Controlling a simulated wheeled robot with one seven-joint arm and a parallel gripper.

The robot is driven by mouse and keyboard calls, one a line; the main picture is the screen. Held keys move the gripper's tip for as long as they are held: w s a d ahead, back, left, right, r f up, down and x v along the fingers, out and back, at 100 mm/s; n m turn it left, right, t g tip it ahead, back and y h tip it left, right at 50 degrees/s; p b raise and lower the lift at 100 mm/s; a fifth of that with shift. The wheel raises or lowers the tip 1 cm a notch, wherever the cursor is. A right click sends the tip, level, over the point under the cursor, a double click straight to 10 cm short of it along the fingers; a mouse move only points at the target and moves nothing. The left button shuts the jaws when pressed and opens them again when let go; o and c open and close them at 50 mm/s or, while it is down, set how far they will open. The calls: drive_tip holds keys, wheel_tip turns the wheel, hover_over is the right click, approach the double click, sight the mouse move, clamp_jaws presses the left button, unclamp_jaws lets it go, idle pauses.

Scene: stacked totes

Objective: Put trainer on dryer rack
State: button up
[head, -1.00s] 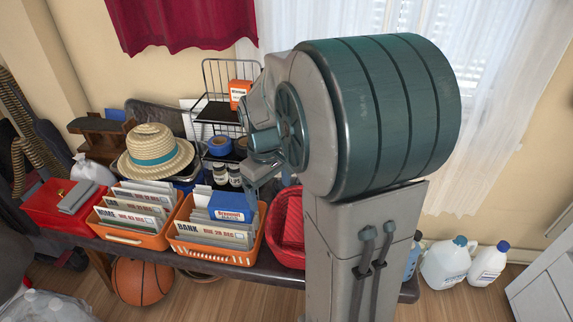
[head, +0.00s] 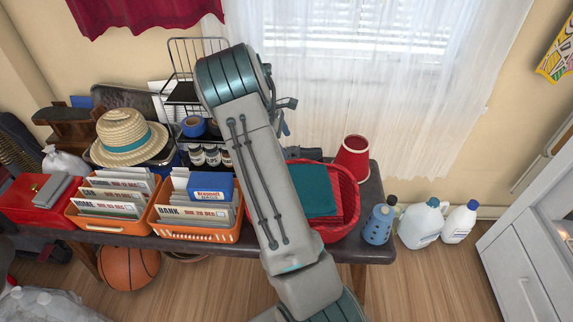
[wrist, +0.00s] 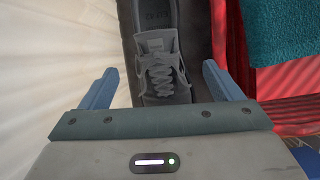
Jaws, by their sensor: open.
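The trainer (wrist: 162,68), a grey lace-up shoe, lies on the dark table in the wrist view, toe toward my gripper (wrist: 160,84). My gripper is open, with its blue fingers on either side of the toe end; I cannot tell whether they touch it. In the head view my gripper (head: 285,115) is partly hidden by my arm, above the back of the table near the window. A dark shape (head: 304,153) behind the red basket there may be the trainer. I cannot pick out the dryer rack for certain; a pale rail (head: 540,166) shows at the far right.
A red basket (head: 345,222) with a teal cloth (head: 315,188) stands close beside the trainer. A red cup (head: 352,157) stands behind it. White curtains (head: 350,80) hang behind the table. Orange file baskets (head: 112,222) and a straw hat (head: 128,135) fill the left. Bottles (head: 421,225) stand right.

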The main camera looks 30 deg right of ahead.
drive_tip(key=b+x, duration=0.3)
drive_tip(key=x, duration=0.7)
drive_tip(key=shift+a+f, duration=0.1)
drive_tip(key=shift+a, duration=0.05)
drive_tip(key=c, duration=1)
wheel_tip(320, 180, up, 18)
drive_tip(key=p, duration=0.5)
